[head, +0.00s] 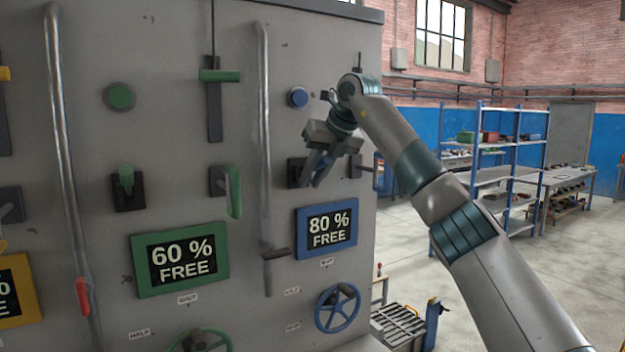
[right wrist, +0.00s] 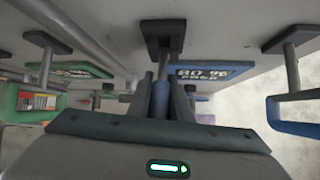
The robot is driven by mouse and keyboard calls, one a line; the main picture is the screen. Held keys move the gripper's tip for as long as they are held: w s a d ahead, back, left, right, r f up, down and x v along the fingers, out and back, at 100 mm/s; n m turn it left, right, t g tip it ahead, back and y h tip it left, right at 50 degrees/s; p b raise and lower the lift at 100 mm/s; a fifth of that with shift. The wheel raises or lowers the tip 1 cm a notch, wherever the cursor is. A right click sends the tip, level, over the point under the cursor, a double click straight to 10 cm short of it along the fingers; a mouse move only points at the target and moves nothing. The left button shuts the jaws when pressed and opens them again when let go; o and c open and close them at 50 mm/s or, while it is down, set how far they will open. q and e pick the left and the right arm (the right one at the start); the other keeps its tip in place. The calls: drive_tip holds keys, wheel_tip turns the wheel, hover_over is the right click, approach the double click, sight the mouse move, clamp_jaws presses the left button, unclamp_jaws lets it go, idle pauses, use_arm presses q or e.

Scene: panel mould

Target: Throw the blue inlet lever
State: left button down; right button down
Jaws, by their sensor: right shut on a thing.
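The blue lever (right wrist: 161,98) shows in the right wrist view as a short blue grip on a dark stem, coming out of a dark mounting plate (right wrist: 160,30). My right gripper (right wrist: 162,92) is shut on this grip, with one dark finger on each side. In the head view my right gripper (head: 316,172) is at the panel (head: 200,25), above the blue-framed display (head: 327,228) that reads 80 % FREE. There it hides most of the lever, so its exact tilt cannot be told. My left gripper is not in view.
A blue button (head: 297,97) is above my gripper, and a blue loop handle (head: 383,173) is just to its right. A blue handwheel (head: 338,308) is below the display. A vertical pipe (head: 264,130) and a green lever (head: 126,178) are to the left.

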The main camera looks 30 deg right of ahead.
drive_tip(key=shift+r+g, duration=0.35)
drive_tip(key=shift+g, duration=0.05)
drive_tip(key=shift+r, duration=0.1)
idle(0.3)
drive_tip(key=c, duration=1.6)
unclamp_jaws()
drive_tip(key=shift+w, duration=0.1)
drive_tip(key=shift+s+d+r+b, duration=0.1)
drive_tip(key=shift+s+r+b, duration=0.25)
drive_tip(key=shift+r, duration=0.2)
drive_tip(key=b+v, duration=0.1)
drive_tip(key=v, duration=0.6)
drive_tip(key=shift+r, duration=0.25)
drive_tip(key=shift+v, duration=4.3)
